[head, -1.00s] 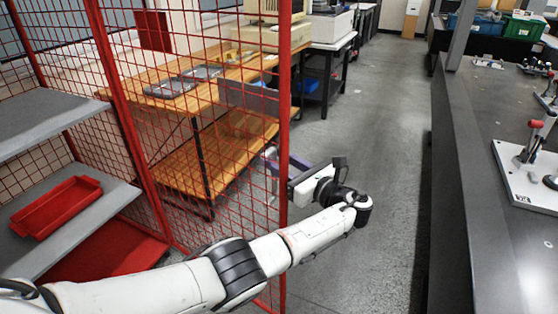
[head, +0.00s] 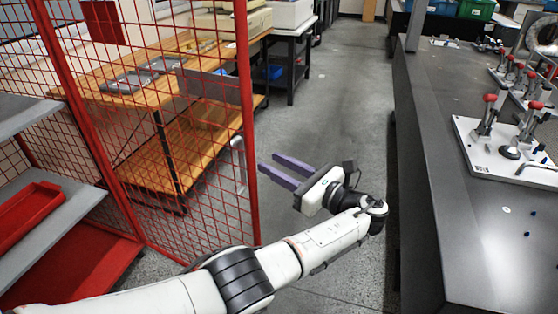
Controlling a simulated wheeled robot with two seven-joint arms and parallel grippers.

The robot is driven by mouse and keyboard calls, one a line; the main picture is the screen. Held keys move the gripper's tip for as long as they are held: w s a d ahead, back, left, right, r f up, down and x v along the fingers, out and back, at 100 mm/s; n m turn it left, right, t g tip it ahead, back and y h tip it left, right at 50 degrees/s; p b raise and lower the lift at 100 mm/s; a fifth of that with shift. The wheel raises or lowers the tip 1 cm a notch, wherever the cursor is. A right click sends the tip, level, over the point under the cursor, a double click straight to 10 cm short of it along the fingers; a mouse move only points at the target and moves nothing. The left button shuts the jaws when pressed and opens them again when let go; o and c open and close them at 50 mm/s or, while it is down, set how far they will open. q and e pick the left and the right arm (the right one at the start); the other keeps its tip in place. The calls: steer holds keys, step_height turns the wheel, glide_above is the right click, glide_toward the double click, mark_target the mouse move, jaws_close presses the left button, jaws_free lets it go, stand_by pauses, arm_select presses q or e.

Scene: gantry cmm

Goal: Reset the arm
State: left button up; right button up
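My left arm (head: 325,240) reaches in from the lower left over the aisle. My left gripper (head: 281,173) is at its end, its two purple fingers apart and pointing left toward the red mesh fence. Nothing shows between the fingers. The gripper is just right of the fence's edge post; I cannot tell the exact gap. My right gripper is not in view.
A wooden workbench (head: 190,65) is farther back. A dark table (head: 480,235) with clamp fixtures (head: 510,150) lines the right. The grey aisle floor (head: 335,110) is clear.

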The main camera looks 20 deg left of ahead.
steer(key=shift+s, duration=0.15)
